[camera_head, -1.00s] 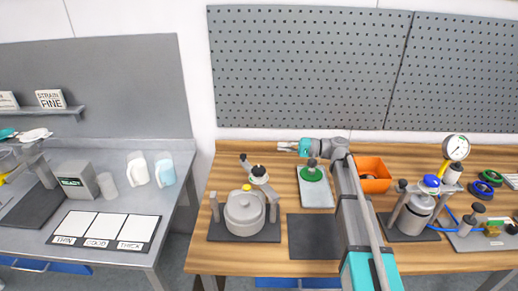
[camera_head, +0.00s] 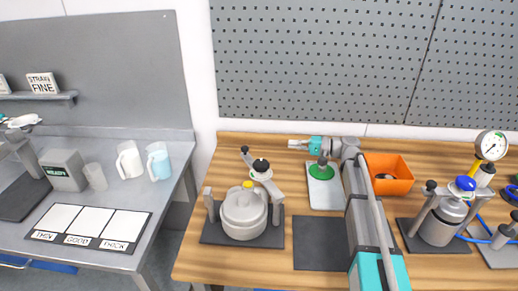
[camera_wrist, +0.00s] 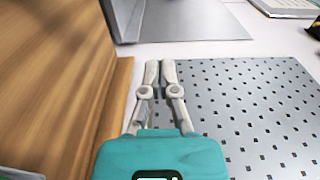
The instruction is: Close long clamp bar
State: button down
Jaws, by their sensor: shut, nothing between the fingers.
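A grey lidded pot (camera_head: 243,215) with a yellow top knob stands on a dark mat at the left of the wooden bench, between two upright posts. A grey clamp bar (camera_head: 268,182) with a black knob at its middle and another at its far end is swung back behind the pot, clear of the lid. A second clamped vessel (camera_head: 440,224) with a blue top stands further right; I cannot tell which bar is the long one. My gripper (camera_head: 292,144) is shut and empty near the back edge, right of and behind the bar. Its closed fingers also show in the wrist view (camera_wrist: 161,68).
A green knobbed disc (camera_head: 321,173) on a pale board and an orange bin (camera_head: 389,175) stand near my arm. A pressure gauge (camera_head: 491,146) rises at the right. The pegboard (camera_head: 330,60) stands behind the bench. An empty dark mat (camera_head: 320,245) lies right of the pot.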

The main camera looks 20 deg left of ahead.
jog(key=shift+a, duration=0.1)
dwell(0.4)
jog(key=s+a, duration=0.5)
jog(key=a, duration=0.7)
dwell(0.5)
